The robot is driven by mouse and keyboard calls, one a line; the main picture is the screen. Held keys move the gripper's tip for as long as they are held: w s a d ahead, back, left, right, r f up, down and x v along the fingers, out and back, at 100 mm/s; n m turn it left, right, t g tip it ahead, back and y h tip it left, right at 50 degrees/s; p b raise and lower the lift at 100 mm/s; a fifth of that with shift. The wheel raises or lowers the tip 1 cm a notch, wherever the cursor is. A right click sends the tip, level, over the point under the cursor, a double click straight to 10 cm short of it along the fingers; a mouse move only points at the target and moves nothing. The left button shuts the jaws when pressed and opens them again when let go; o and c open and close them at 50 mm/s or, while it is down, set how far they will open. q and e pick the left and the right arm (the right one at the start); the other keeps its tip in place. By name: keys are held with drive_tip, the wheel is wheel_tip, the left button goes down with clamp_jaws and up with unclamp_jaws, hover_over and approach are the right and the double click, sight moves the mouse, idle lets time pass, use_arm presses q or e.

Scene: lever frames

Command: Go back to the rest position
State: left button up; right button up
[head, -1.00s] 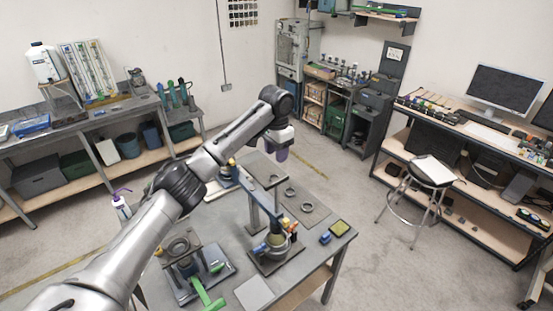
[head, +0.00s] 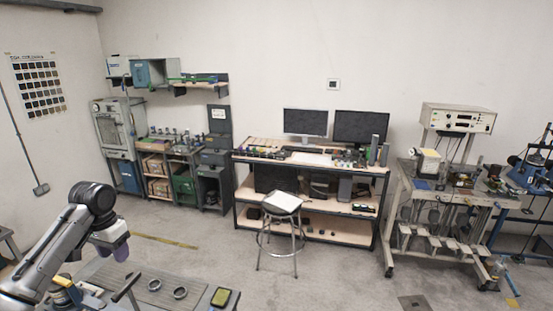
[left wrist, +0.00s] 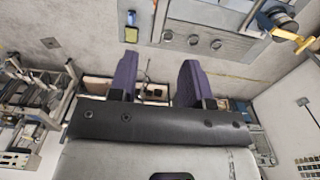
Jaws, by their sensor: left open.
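My left arm comes in from the left of the head view, with its gripper (head: 115,248) hanging over the far part of the work table (head: 135,299). In the left wrist view, the two purple fingers of the gripper (left wrist: 156,80) stand apart with nothing between them. The table shows at the top of that view with several grey rings on its panel. In the head view a ring (head: 154,284) and a second ring (head: 180,292) lie right of the gripper, apart from it. My right gripper is not in view.
A yellow-topped pad (head: 221,297) lies near the table's right edge. A stool (head: 283,203) stands before the computer bench (head: 310,168). An instrument cart (head: 437,205) is farther right. The floor between table and benches is mostly clear.

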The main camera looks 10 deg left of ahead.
use_arm(q)
drive_tip(key=w+d+r+m+t+y, duration=0.1)
drive_tip(key=w+d+r+t+y, duration=0.1)
drive_tip(key=d+r+t, duration=0.35)
drive_tip(key=w+d+r+m+t+y, duration=0.1)
drive_tip(key=w+d+r+t+y, duration=0.15)
drive_tip(key=r, duration=0.65)
drive_tip(key=s+d+f+m+t+h+p, duration=0.1)
drive_tip(key=s+d+t, duration=0.2)
drive_tip(key=d, duration=0.4)
drive_tip(key=s+d+m+t, duration=0.1)
drive_tip(key=s+d+t, duration=0.15)
drive_tip(key=d, duration=0.35)
drive_tip(key=s+d+f+n+g+h+p, duration=0.1)
drive_tip(key=s+d+f+g, duration=0.1)
drive_tip(key=s+f, duration=1)
drive_tip(key=s+d+f+n+g+h+p, duration=0.1)
drive_tip(key=s+d+f+g, duration=0.2)
drive_tip(key=s+f, duration=0.9)
drive_tip(key=s+d+f+g+h+p, duration=0.1)
drive_tip(key=s+f+g, duration=0.4)
drive_tip(key=s+f, duration=0.7)
drive_tip(key=shift+s+d+f+n+h+p, duration=0.25)
drive_tip(key=shift+s+d+n+h+p, duration=0.2)
drive_tip(key=shift+s+d, duration=0.6)
